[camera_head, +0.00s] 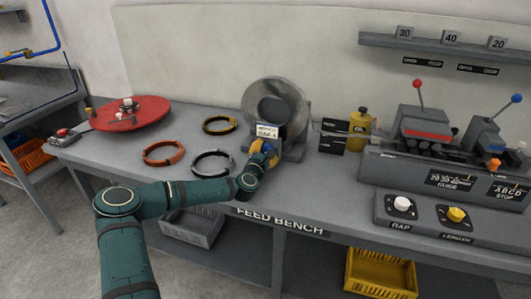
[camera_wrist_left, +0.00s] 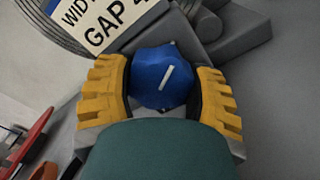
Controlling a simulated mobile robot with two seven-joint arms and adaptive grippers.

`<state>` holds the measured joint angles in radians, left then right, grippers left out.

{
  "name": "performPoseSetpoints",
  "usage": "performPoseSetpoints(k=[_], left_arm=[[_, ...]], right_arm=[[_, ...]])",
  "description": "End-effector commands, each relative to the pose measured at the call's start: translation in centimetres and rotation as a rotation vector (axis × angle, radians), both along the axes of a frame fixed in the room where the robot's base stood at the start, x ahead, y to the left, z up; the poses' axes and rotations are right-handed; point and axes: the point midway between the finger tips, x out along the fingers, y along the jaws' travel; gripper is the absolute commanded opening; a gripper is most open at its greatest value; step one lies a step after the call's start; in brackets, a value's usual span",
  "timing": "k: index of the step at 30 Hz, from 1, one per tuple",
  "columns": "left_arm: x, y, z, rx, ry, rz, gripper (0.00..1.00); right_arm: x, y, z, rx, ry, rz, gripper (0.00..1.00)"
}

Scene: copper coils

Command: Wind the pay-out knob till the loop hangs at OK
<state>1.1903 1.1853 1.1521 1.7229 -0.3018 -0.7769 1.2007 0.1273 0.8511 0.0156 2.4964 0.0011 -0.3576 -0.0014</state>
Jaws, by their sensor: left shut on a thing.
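A blue faceted knob with a white pointer line (camera_wrist_left: 160,78) sits between the yellow fingers of my left gripper (camera_wrist_left: 163,92), which is shut on it. The pointer line slants up to the right. In the head view my left gripper (camera_head: 262,153) is at the front of the grey coil reel (camera_head: 276,103) and mostly hides the knob. A white card (camera_head: 267,130) on the reel stand reads GAP 4 in part. A dark board (camera_head: 332,136) with pale marks stands right of the reel. I cannot make out the loop or an OK mark. My right gripper is not in view.
Orange (camera_head: 163,153), yellow (camera_head: 220,125) and grey (camera_head: 212,164) coils lie on the bench left of my gripper. A red turntable (camera_head: 131,114) is farther left. A yellow canister (camera_head: 360,128), lever machine (camera_head: 420,130) and GAP and LENGTH knob panel (camera_head: 430,212) are right.

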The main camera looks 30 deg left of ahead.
Motion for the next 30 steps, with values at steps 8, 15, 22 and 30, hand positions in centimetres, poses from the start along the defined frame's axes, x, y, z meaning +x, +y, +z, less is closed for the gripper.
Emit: performPoseSetpoints(k=[8,15,22,30], left_arm=[[-0.02,-0.05,-0.11,0.164,0.04,-0.001,0.21],[-0.01,-0.08,-0.05,0.379,0.091,-0.001,0.21],[-0.02,-0.08,-0.06,0.582,0.141,-0.002,0.21],[-0.05,-0.05,-0.13,0.768,0.187,-0.002,0.21]], right_arm=[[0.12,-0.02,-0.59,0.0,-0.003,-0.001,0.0],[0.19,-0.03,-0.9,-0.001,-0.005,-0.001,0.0],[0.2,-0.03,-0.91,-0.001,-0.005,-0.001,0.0],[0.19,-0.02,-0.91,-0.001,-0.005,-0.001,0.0]])
